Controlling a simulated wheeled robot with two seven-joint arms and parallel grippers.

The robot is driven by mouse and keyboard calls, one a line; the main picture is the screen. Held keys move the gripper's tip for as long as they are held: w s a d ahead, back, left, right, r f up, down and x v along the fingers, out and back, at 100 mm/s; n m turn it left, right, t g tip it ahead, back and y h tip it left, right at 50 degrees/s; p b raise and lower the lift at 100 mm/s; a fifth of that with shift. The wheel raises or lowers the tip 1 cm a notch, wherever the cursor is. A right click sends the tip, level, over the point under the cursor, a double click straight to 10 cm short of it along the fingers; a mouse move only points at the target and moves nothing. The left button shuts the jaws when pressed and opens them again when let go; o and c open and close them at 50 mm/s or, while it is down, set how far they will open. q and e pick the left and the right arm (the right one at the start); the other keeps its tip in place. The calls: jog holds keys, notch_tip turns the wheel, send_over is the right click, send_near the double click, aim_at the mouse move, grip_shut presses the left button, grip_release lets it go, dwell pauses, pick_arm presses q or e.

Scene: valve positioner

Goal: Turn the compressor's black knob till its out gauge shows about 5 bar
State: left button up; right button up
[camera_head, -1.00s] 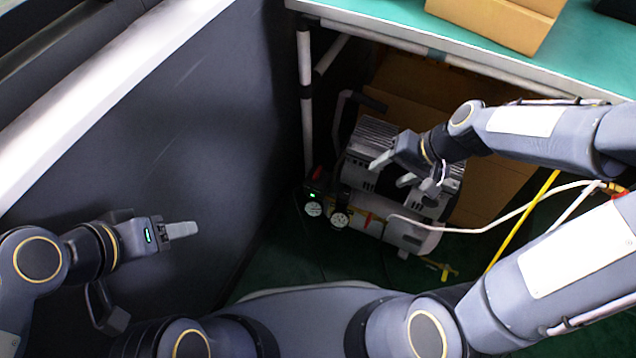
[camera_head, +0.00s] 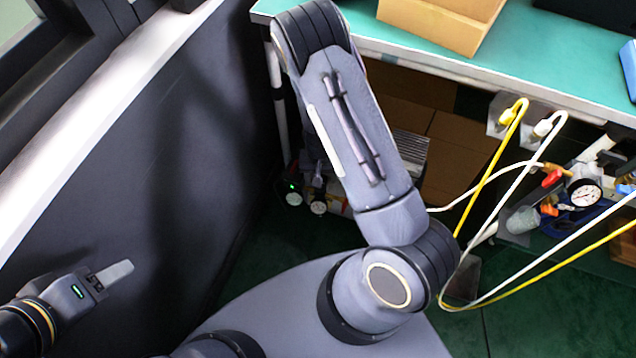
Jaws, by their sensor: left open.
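The compressor (camera_head: 411,146) stands on the floor under the workbench, mostly hidden behind my right arm. Its two small round gauges show at its left end, the left gauge (camera_head: 294,198) and the right gauge (camera_head: 319,208), with a green light just above the left one. The needles are too small to read. I cannot make out the black knob. My right arm is bent up across the view. A grey shape just above the gauges may be part of my right gripper, but its fingers are hidden. My left gripper (camera_head: 112,277) is open and empty at the lower left, far from the compressor.
The green-topped workbench (camera_head: 540,72) carries a cardboard box (camera_head: 440,22). A dark panel (camera_head: 150,150) stands on the left. Yellow and white hoses (camera_head: 487,165) hang at the right, near a larger gauge (camera_head: 585,194). Dark green floor shows below.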

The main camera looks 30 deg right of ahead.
jog(key=shift+f+b, duration=0.5)
jog(key=shift+f, duration=1.5)
jog(key=c, duration=1)
jog(key=shift+o, duration=0.2)
jog(key=shift+m, duration=0.3)
jog(key=m+p, duration=0.1)
jog(key=m, duration=0.2)
jog(key=shift+r, duration=0.1)
jog(key=shift+m+p, duration=0.65)
jog(key=shift+m, duration=1.25)
